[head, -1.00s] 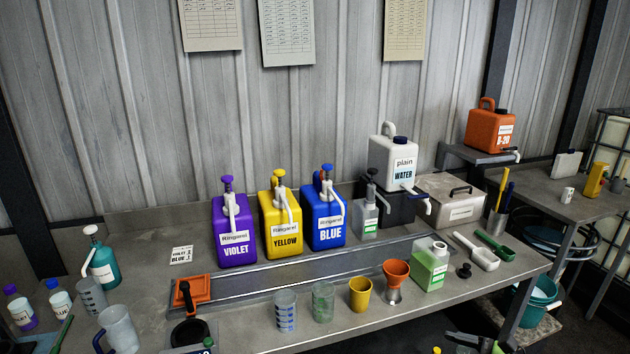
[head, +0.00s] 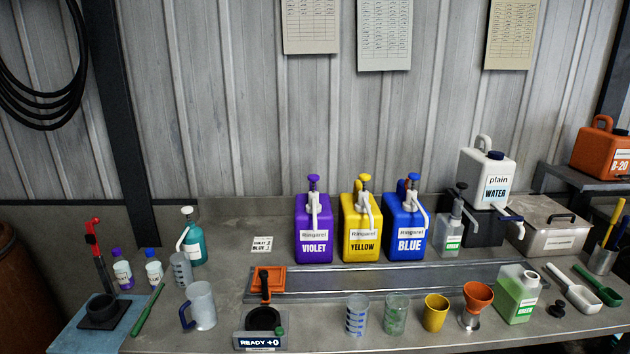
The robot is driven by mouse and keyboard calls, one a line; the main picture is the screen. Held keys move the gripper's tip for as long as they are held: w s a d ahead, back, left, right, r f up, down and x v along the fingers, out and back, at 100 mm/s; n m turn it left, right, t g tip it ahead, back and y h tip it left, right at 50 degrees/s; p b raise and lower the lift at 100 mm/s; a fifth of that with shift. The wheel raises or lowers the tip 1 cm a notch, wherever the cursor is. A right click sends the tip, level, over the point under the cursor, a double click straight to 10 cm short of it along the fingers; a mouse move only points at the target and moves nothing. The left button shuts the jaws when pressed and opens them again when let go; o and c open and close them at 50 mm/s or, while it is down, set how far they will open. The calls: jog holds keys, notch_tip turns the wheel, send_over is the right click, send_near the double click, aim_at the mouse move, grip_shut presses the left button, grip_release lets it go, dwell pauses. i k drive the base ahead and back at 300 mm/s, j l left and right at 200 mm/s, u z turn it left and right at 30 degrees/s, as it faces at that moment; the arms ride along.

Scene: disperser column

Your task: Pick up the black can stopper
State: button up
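The black can stopper (head: 557,309) is a small dark knobbed piece. It stands on the bench top near the front edge at the right, apart from other things. Just left of it is a translucent can of green liquid (head: 516,296) with a white neck (head: 531,278). A white scoop (head: 576,292) lies to its right. My gripper cannot be made out in the head view, so its opening and distance to the stopper are not shown.
An orange funnel (head: 478,293), a yellow cup (head: 435,312) and clear beakers (head: 357,314) line the front of the bench. Behind are pump canisters, including a blue one (head: 407,232). A green scoop (head: 597,285) lies at the far right. Bare bench surrounds the stopper.

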aim_at(557, 311)
jog(key=z, duration=1.4)
jog(key=i+l+u, duration=0.2)
jog(key=u, duration=0.3)
jog(key=i+l+u, duration=0.35)
jog(key=u, duration=0.15)
jog(key=i+l+u, duration=0.25)
jog(key=l+u, duration=0.25)
jog(key=i+l+u, duration=0.1)
jog(key=l+u, duration=0.25)
jog(key=u, duration=0.15)
jog(key=l+u, duration=0.5)
